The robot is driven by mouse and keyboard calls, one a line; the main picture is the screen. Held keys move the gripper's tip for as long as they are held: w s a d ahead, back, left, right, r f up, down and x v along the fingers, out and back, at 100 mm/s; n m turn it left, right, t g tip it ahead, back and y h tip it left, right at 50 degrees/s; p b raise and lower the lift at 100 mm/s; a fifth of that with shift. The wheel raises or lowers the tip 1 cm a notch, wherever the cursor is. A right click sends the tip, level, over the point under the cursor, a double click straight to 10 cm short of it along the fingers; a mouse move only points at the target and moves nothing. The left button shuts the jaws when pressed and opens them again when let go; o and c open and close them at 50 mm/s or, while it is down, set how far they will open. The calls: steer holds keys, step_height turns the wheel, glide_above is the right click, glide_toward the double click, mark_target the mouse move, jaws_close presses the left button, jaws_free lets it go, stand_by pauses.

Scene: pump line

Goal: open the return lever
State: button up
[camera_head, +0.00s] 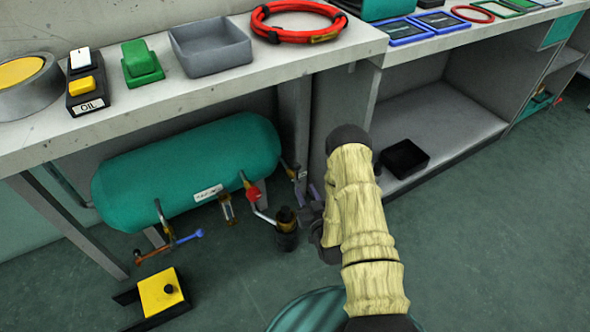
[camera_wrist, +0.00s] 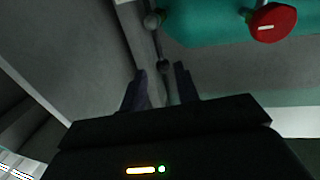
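A teal tank (camera_head: 190,170) hangs under the bench, with several pipes and valves along its lower side. At its right end a fitting (camera_head: 291,172) carries a thin lever close to my gripper. In the wrist view this dark lever (camera_wrist: 159,45) hangs from a round fitting (camera_wrist: 153,20) and ends in a small dark knob (camera_wrist: 163,66). No label shows that it is the return lever. My gripper (camera_head: 310,207) is beside it, partly hidden by my arm. In the wrist view my gripper (camera_wrist: 161,86) has its fingers apart, the knob just beyond and between their tips.
A red valve knob (camera_head: 253,194) and a dark cylinder (camera_head: 286,230) are left of my gripper. A blue-ended lever (camera_head: 190,236) is farther left. A yellow pedal (camera_head: 160,291) stands on the floor. A black tray (camera_head: 404,158) sits on the low shelf. Floor at right is clear.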

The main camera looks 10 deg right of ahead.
mark_target(295, 168)
steer(key=w+b, duration=0.1)
steer(key=w, duration=0.2)
steer(key=w+a+b, duration=0.1)
steer(key=w, duration=0.3)
steer(key=w+b, duration=0.1)
steer(key=w, duration=0.2)
steer(key=shift+w+a+f, duration=0.1)
steer(key=shift+w+a, duration=0.05)
steer(key=shift+w, duration=0.1)
steer(key=shift+w+b, duration=0.3)
steer(key=shift+w, duration=0.15)
steer(key=shift+c, duration=0.2)
jaws_close()
